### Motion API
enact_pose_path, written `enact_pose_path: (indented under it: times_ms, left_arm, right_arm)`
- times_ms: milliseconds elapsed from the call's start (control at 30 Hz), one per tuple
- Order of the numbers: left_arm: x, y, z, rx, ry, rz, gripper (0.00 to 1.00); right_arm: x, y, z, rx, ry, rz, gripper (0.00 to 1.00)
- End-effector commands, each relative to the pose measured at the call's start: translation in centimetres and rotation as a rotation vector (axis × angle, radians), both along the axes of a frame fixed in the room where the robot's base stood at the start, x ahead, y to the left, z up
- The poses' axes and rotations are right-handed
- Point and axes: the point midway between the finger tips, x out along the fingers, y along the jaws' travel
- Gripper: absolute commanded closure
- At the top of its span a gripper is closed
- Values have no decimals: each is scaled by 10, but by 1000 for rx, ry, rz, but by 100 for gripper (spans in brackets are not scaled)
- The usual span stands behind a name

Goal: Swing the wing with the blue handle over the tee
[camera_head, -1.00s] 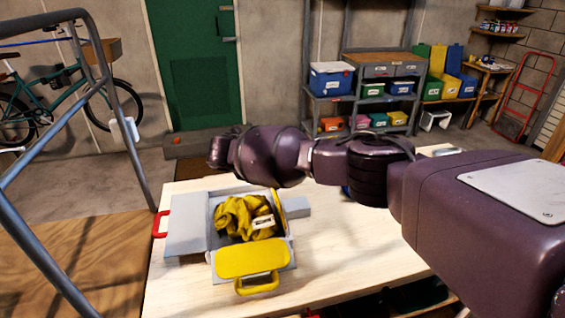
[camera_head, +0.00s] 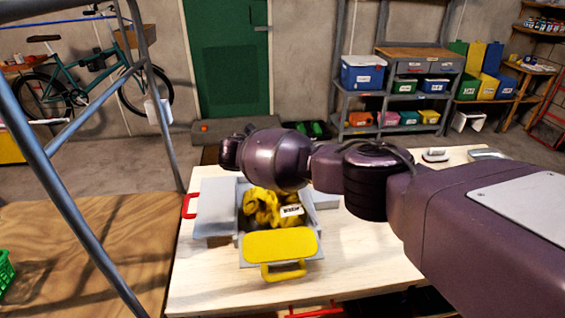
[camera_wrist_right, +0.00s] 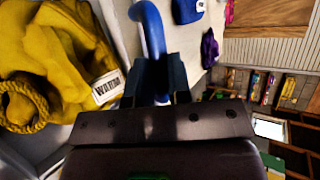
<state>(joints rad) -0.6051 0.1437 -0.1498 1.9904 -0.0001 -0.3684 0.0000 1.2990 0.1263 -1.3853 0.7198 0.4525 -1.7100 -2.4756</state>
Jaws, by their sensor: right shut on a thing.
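The yellow tee (camera_head: 262,208) lies bunched on the middle of a grey folding board, its white label facing up. It also shows in the wrist view (camera_wrist_right: 50,60). The blue handle (camera_wrist_right: 152,35) stands between the fingers of my right gripper (camera_wrist_right: 155,82), which is shut on it. In the head view my right arm hides the gripper and blue handle. Part of a grey wing (camera_head: 326,200) lies out flat on the board's right side. The left wing (camera_head: 215,208) has a red handle (camera_head: 188,206). The front flap has a yellow pad (camera_head: 280,245) and handle. My left gripper is out of view.
The board sits on a pale wooden table (camera_head: 350,250). A grey metal frame (camera_head: 75,210) stands at left beside a plywood surface (camera_head: 90,240). Small metal items (camera_head: 436,155) lie at the table's back right. Table right of the board is partly bare.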

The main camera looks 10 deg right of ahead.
Motion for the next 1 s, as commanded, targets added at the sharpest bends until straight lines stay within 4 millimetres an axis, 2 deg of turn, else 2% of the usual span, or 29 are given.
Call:
enact_pose_path:
  times_ms: [33, 67, 100, 167, 667, 833, 1000]
  left_arm:
    - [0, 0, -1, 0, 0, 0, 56]
    - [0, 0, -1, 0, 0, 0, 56]
    - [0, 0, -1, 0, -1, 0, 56]
    - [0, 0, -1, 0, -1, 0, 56]
    - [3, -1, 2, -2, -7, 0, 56]
    - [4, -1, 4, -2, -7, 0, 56]
    - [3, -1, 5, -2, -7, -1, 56]
  right_arm:
    - [-3, -7, -12, 1, 17, -14, 100]
    - [-3, -7, -12, 1, 17, -14, 100]
    - [-3, -7, -12, 1, 17, -14, 79]
    - [-3, -7, -11, 1, 17, -13, 71]
    - [-3, -1, -6, 2, 10, -6, 71]
    - [-9, 12, 3, 2, 9, -2, 71]
    - [-22, 36, 19, 3, 10, -2, 71]
